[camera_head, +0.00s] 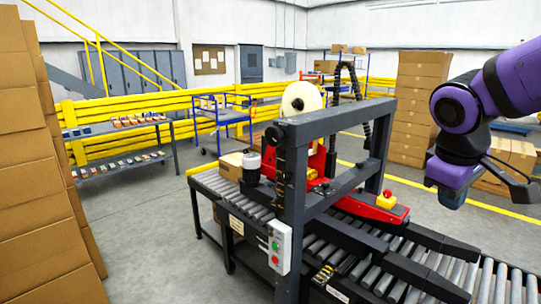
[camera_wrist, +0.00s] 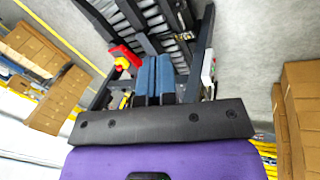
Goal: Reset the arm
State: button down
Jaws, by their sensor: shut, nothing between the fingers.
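My arm, purple with dark joints, reaches in from the right edge of the head view. My gripper (camera_head: 451,198) hangs at its end, above the right side of the roller conveyor and apart from it. In the wrist view my gripper (camera_wrist: 155,60) shows two blue fingers side by side, shut with nothing between them. Behind the fingers, the wrist view shows the machine's dark frame and rollers at a distance.
The machine (camera_head: 340,190) stands at centre with a dark gantry frame, a red unit and a green-and-red button box (camera_head: 279,247). Stacked cartons (camera_head: 40,170) fill the left edge. More cartons (camera_head: 412,100) stand behind my arm. Grey floor (camera_head: 150,220) is open between the left cartons and the conveyor.

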jog(key=s+a+r+m+t+y, duration=0.1)
jog(key=s+r+m+t+y, duration=0.2)
jog(key=s, duration=0.9)
jog(key=shift+a+r+m, duration=0.15)
jog(key=shift+r+m, duration=0.1)
jog(key=shift+m, duration=0.95)
jog(key=shift+w, duration=0.1)
